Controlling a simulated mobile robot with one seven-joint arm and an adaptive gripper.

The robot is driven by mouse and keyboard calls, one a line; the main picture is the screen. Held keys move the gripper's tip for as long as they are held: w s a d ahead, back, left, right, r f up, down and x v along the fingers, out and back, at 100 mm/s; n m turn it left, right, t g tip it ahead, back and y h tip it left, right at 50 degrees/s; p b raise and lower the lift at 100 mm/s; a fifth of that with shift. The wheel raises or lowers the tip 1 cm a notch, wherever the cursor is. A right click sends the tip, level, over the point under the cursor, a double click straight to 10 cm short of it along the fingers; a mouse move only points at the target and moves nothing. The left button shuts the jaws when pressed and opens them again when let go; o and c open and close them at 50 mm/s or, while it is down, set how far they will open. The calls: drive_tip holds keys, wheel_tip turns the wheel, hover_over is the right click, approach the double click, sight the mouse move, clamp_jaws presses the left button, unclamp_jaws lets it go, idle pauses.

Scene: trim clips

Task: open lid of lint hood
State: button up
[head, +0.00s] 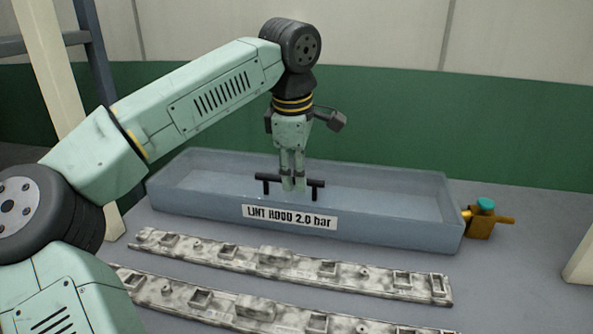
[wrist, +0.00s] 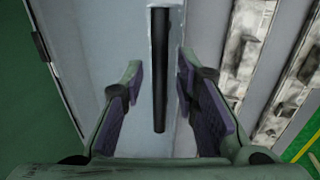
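The lint hood (head: 400,222) is a long blue-grey box with a raised rim and a label reading "LINT HOOD 2.0 bar" on its front. A black bar handle (head: 267,178) on two short posts stands on its lid (head: 370,202). My gripper (head: 294,185) points down at the handle's middle, hiding part of the bar. In the wrist view the handle (wrist: 160,70) runs between the two purple-padded fingers of my gripper (wrist: 160,72), with a gap on each side. The fingers are apart and hold nothing. The lid looks closed.
A brass valve (head: 482,222) with a teal cap sticks out at the hood's right end. Two long mottled trim strips (head: 350,273) lie in front of the hood. A green and cream wall (head: 430,120) stands behind. Grey table shows at the right.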

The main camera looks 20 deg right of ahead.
clamp_jaws()
idle(0.6)
